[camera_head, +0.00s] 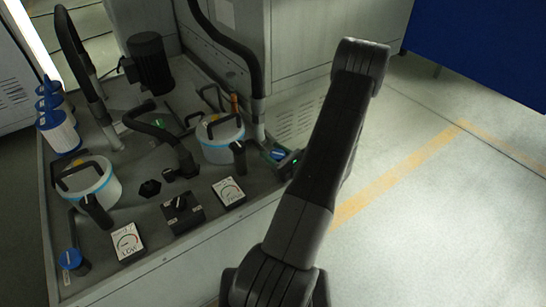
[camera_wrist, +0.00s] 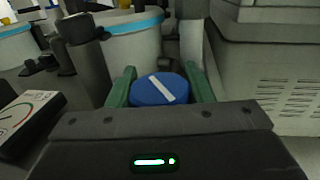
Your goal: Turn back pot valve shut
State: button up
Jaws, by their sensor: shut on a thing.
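The back pot (camera_head: 221,143) is a white cylinder with a blue band and a dark handle, and it also shows in the wrist view (camera_wrist: 135,45). Its valve, a round blue knob (camera_wrist: 160,91) with a white bar on top, stands beside it near the tray's right edge. The white bar lies diagonally in the wrist view. My gripper (camera_wrist: 159,80) has its green fingers on both sides of the knob and is shut on it. In the head view my gripper (camera_head: 279,155) partly hides the knob.
A similar front pot (camera_head: 90,187) has its own blue valve knob (camera_head: 72,261) at the tray's front left corner. Gauges (camera_head: 229,192), a black switch box (camera_head: 182,213), hoses and a black motor (camera_head: 150,63) crowd the tray. The floor to the right is clear.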

jog(key=m+t+h+b, duration=0.2)
jog(key=h, duration=0.1)
jog(key=m+t+h+b, duration=0.1)
jog(key=shift+w+d+f+m+h+b, duration=0.1)
jog(key=shift+d+f+m+h+b, duration=0.05)
jog(key=shift+f+m+h+b, duration=0.2)
jog(key=m+t+h+b, duration=0.1)
jog(key=h, duration=0.1)
jog(key=m+t+h+b, duration=0.1)
jog(key=m+h+b, duration=0.1)
jog(key=shift+w+d+r+h, duration=0.1)
jog(key=shift+d+r+h, duration=0.1)
jog(key=shift+h, duration=0.05)
jog(key=shift+r+m+h+b, duration=0.1)
jog(key=shift+m+h+b, duration=0.2)
jog(key=shift+b, duration=0.15)
jog(key=shift+d+r+h, duration=0.1)
jog(key=shift+d+h, duration=0.05)
jog(key=shift+h, duration=0.15)
jog(key=o, duration=1)
jog(key=shift+s+d+b, duration=0.3)
jog(key=shift+s+b, duration=0.05)
jog(key=shift+s, duration=1.9)
jog(key=shift+s+d+b, duration=0.35)
jog(key=shift+s+b, duration=0.05)
jog(key=shift+s, duration=1.9)
jog(key=shift+s+d+b, duration=0.3)
jog(key=shift+s+b, duration=0.05)
jog(key=shift+s, duration=1.9)
